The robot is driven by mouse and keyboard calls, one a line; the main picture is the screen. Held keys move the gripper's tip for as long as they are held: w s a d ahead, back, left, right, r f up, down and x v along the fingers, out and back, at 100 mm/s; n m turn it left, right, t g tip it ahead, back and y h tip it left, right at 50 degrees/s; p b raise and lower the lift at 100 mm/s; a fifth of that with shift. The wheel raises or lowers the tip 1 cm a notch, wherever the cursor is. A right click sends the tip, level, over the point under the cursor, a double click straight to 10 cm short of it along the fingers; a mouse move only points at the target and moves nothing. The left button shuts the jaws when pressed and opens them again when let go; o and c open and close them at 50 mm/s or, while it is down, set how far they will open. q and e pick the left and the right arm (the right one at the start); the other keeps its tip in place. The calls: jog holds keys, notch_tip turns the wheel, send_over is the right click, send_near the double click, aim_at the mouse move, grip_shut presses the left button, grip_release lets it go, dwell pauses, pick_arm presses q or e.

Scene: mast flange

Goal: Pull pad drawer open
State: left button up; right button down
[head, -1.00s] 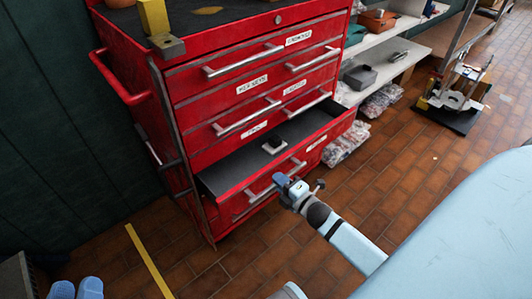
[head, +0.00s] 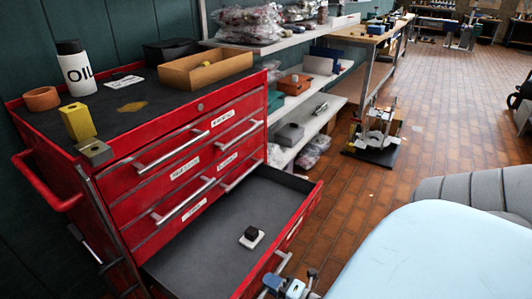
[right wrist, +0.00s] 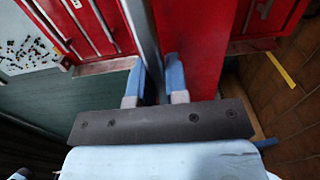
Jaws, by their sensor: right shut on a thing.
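The red tool cabinet (head: 150,175) has a lower drawer (head: 215,228) pulled well out, with a dark, mostly bare floor. A small black block on a white base (head: 251,236) lies in it. My right gripper (head: 284,284) is at the drawer's front, at the bottom edge of the head view, and is shut on the drawer handle (head: 276,268). In the right wrist view its blue fingertips (right wrist: 155,78) stand on both sides of the grey handle bar (right wrist: 143,35), against the red front. The drawer's label is too small to read. My left gripper is not in view.
On the cabinet top stand an oil bottle (head: 76,68), a yellow block (head: 78,122) and an open cardboard box (head: 206,68). Shelves (head: 300,85) with bags and bins stand behind. The tiled floor (head: 340,200) right of the drawer is clear.

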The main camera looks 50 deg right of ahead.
jog(key=c, duration=1.1)
grip_release()
jog(key=shift+s, duration=0.3)
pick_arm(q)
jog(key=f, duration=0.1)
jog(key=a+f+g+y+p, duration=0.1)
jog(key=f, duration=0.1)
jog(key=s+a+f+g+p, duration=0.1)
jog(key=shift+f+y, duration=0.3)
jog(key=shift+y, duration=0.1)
pick_arm(e)
jog(key=s, duration=0.8)
jog(key=s+d, duration=0.1)
jog(key=s, duration=0.4)
jog(key=shift+s, duration=0.1)
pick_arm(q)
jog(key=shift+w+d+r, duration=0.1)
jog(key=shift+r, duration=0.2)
